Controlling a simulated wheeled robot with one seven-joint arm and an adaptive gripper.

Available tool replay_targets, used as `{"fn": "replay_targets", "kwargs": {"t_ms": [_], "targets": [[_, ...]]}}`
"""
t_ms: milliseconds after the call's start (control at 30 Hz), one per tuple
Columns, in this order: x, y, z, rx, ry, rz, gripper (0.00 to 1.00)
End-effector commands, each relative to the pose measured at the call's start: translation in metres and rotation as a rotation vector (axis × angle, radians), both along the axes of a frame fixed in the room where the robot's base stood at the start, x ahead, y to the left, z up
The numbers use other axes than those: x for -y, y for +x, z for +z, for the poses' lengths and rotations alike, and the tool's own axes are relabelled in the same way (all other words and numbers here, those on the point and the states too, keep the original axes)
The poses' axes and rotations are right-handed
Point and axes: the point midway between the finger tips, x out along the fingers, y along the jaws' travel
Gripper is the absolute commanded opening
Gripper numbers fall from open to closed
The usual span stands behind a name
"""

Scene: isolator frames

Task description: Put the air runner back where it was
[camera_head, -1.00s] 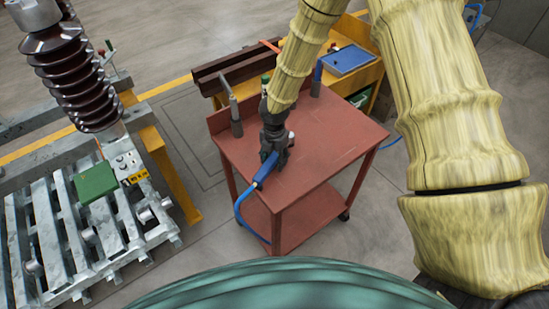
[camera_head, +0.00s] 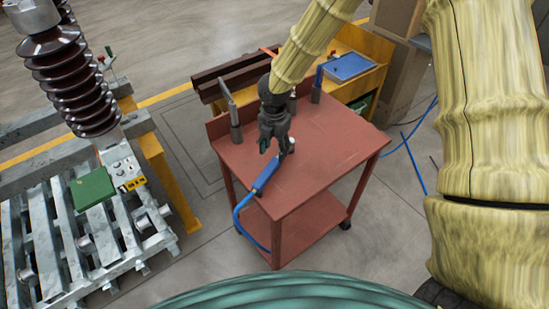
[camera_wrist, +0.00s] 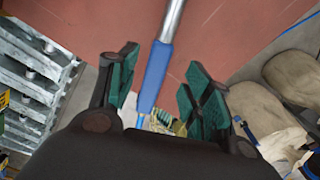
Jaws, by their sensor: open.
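The air runner, a tool with a blue handle (camera_head: 266,174) and a metal shaft, lies on the top of the red cart (camera_head: 335,150) near its left front edge. A blue hose runs from its handle over the cart's edge. My gripper (camera_head: 272,147) is just behind and above it. In the wrist view the blue handle (camera_wrist: 156,75) shows between the spread green-padded fingers of my gripper (camera_wrist: 160,85), with space on both sides. The fingers are open and hold nothing. In the head view my gripper hides part of the shaft end.
Upright grey tools (camera_head: 234,118) stand at the cart's back left, and another upright tool (camera_head: 317,85) stands at its back. A yellow bench with a blue tray (camera_head: 348,64) is behind. A slatted metal frame with a green box (camera_head: 93,189) is at left. The cart's right half is clear.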

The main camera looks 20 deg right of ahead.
Motion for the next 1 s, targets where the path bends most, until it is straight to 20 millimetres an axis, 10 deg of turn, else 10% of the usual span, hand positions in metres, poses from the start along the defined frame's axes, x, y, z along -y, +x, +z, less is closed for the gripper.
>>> {"fn": "replay_targets", "kwargs": {"t_ms": [433,1000], "targets": [[0.000,0.000,0.039,0.001,0.001,0.001,0.49],[0.016,-0.016,0.021,-0.019,-0.061,0.178,0.49]]}}
